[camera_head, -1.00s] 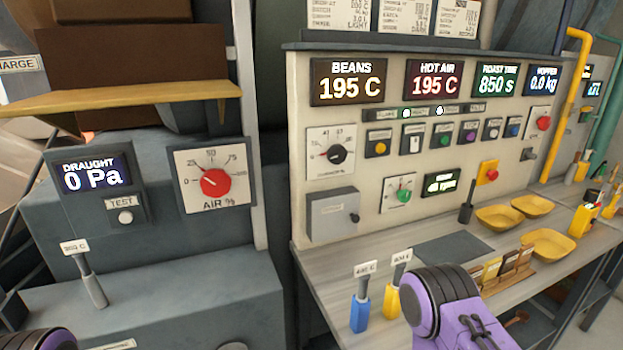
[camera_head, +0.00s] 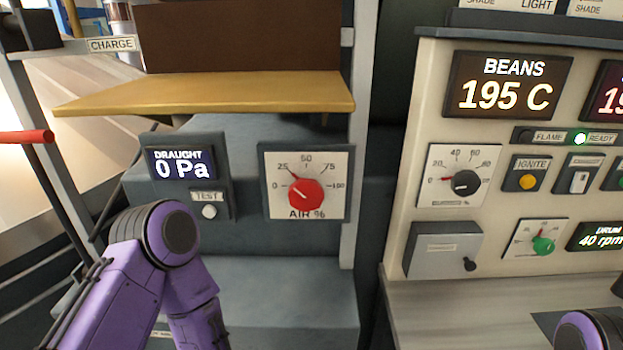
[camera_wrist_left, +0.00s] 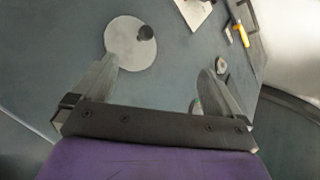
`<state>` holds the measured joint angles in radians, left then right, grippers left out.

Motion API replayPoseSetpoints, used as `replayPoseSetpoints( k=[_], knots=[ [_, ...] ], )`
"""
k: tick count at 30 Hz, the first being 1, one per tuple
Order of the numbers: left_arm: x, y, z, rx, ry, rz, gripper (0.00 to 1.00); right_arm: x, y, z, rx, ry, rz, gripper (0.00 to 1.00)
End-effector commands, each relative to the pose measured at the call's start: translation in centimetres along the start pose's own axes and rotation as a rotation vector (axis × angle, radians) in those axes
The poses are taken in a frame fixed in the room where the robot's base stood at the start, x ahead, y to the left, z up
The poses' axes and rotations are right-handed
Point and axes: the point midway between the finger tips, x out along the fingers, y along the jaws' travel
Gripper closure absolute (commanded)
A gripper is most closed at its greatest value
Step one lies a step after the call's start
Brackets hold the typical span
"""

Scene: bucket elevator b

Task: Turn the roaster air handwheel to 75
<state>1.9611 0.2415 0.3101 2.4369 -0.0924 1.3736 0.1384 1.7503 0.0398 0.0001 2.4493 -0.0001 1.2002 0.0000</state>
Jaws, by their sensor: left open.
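The roaster air handwheel is a red knob (camera_head: 306,196) on a white dial plate (camera_head: 334,168) marked AIR %, in the head view. Its pointer leans up and left, near the 25 mark. My left arm comes in at the lower left, below the draught display; its gripper is out of the head view. In the left wrist view my left gripper (camera_wrist_left: 158,92) is open, with nothing between its fingers. A pale round disc with a dark knob (camera_wrist_left: 132,42) lies beyond the left finger. My right gripper is not seen; only a bit of my right arm shows at the lower right.
Left of the dial is the draught display (camera_head: 182,164) reading 0 Pa, with a TEST button (camera_head: 209,211) below it. A yellow shelf (camera_head: 210,92) juts out above the dial. The control panel (camera_head: 404,190) stands to the right. The grey ledge (camera_head: 295,300) below the dial looks clear.

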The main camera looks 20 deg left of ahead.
Motion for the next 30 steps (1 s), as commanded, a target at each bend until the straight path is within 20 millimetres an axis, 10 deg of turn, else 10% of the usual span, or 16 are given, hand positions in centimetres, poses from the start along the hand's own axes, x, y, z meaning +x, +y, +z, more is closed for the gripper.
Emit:
replayPoseSetpoints(
  k=[1,3,9,16,30],
  knots=[
    [-2.4,6.8,-1.7,-0.145,0.024,0.134,0.0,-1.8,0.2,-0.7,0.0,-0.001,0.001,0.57],
    [-4.9,14.4,-3.8,-0.442,0.056,0.33,0.0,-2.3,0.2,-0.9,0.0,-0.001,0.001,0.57],
    [-16.7,28.0,-12.8,-1.627,-0.077,0.908,0.0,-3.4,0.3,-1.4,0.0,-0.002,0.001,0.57],
    [-21.8,30.7,-16.9,-2.132,-0.275,1.131,0.0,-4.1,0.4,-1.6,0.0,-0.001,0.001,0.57],
    [-16.5,35.1,-22.7,-2.13,-0.271,1.129,0.0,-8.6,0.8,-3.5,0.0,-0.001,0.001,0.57]
  ],
)
